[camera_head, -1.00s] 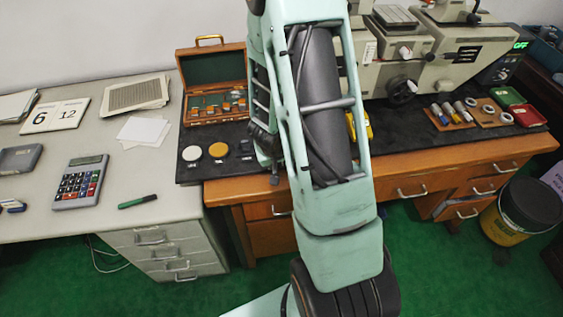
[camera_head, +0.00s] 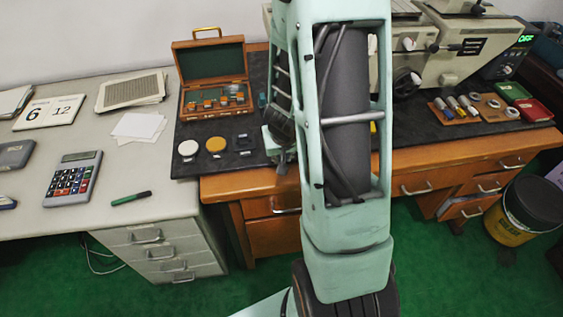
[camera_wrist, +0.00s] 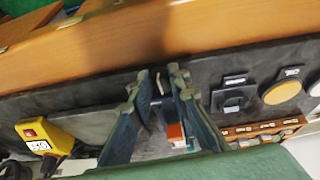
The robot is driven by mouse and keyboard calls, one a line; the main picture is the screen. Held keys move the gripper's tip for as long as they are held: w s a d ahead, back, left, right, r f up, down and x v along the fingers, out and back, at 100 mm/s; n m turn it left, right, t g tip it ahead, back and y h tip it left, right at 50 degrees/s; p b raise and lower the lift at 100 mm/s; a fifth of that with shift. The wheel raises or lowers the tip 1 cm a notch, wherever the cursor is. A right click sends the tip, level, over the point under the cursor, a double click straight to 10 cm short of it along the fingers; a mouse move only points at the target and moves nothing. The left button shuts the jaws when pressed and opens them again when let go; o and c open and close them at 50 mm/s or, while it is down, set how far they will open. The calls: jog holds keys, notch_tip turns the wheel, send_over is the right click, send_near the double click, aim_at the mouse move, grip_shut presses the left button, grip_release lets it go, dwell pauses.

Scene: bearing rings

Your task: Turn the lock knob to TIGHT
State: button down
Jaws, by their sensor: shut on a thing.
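In the wrist view my gripper (camera_wrist: 163,78) points at the dark mat, its two green fingers close together around a small pale piece (camera_wrist: 158,86). This piece sits where I take the lock knob to be, but its shape and any TIGHT mark are too small to make out. A red-orange and white part (camera_wrist: 176,134) shows farther back between the fingers. In the head view my own arm hides the gripper and the knob.
The mat (camera_head: 215,165) bears round white (camera_head: 187,148) and yellow (camera_head: 216,145) discs and an open wooden case (camera_head: 205,110). A yellow box with a red button (camera_wrist: 42,138) lies left in the wrist view. A measuring machine (camera_head: 450,60) stands behind right.

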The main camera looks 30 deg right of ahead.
jog(key=shift+s+d+f+m+t+y+b, duration=0.15)
jog(key=shift+y+b, duration=0.4)
jog(key=shift+b, duration=1.5)
jog(key=shift+w+d+f+m+t+y+b, duration=0.15)
jog(key=shift+y+b, duration=0.35)
jog(key=shift+b, duration=1.5)
jog(key=shift+s+d+f+m+t+y+b, duration=0.15)
jog(key=shift+y+b, duration=0.4)
jog(key=shift+b, duration=1.5)
jog(key=y+b, duration=0.1)
jog(key=b, duration=0.3)
jog(key=shift+d+r+t, duration=0.1)
jog(key=shift+t, duration=0.15)
jog(key=shift+r+y+b, duration=0.15)
jog(key=shift+y+b, duration=0.45)
jog(key=shift+b, duration=0.5)
jog(key=c, duration=1.8)
grip_release()
jog(key=shift+r+p, duration=0.25)
jog(key=shift+p, duration=0.35)
jog(key=shift+r+p, duration=0.1)
jog(key=shift+p, duration=0.35)
jog(key=h+p, duration=0.1)
jog(key=p, duration=0.2)
jog(key=shift+a+r, duration=0.1)
jog(key=shift+a, duration=0.1)
